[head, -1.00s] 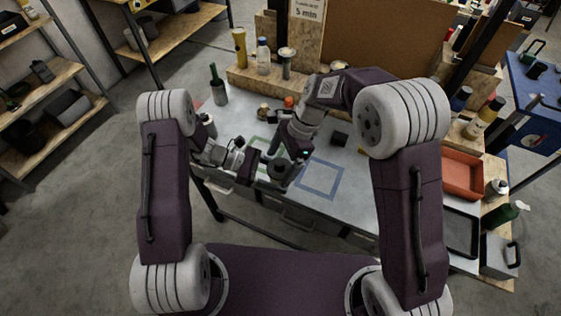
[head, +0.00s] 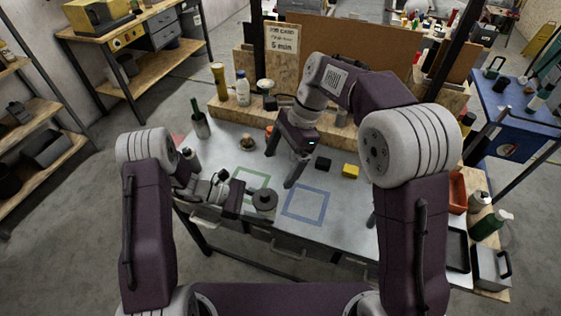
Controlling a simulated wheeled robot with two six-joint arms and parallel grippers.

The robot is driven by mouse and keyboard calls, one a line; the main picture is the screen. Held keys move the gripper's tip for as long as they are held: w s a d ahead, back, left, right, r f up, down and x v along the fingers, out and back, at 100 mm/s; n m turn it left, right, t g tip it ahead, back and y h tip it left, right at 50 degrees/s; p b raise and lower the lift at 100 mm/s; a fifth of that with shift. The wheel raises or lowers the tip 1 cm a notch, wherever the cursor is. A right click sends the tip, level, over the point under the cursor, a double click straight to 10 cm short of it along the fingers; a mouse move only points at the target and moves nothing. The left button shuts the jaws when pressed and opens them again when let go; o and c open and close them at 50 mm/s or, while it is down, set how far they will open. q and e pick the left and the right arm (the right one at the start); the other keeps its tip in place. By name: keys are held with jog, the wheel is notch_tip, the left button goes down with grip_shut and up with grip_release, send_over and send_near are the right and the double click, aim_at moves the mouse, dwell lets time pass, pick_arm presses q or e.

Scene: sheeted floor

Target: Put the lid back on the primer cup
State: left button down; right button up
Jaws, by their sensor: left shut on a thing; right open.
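The primer cup (head: 264,210) is a small dark grey round vessel at the front of the grey bench, between the green and blue squares. A dark disc-shaped lid (head: 258,201) with a small raised knob sits on top of it and looks about level; I cannot tell whether it is fully seated. My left gripper (head: 247,199) comes in from the left and is shut on the cup's side. My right gripper (head: 279,170) is open and empty, above and behind the cup, its two fingers wide apart and clear of the lid.
A green outlined square (head: 264,176) and a blue outlined square (head: 305,220) mark the bench. A black block (head: 323,164) and a yellow block (head: 350,171) lie to the right. A dark green bottle (head: 200,127) stands at the left. Bottles line the back ledge.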

dwell(0.3)
pick_arm(q)
jog(key=shift+w, duration=0.1)
pick_arm(e)
jog(key=d+f+n+t+h, duration=0.2)
jog(key=d+f+n+t, duration=0.1)
jog(key=d+f+n, duration=0.55)
jog(key=s+d+f+n+h, duration=0.2)
jog(key=s+d+f+n, duration=0.1)
jog(key=s+d, duration=0.6)
jog(key=s+n, duration=0.1)
jog(key=s, duration=0.3)
jog(key=shift+f, duration=0.25)
jog(key=shift+d, duration=0.1)
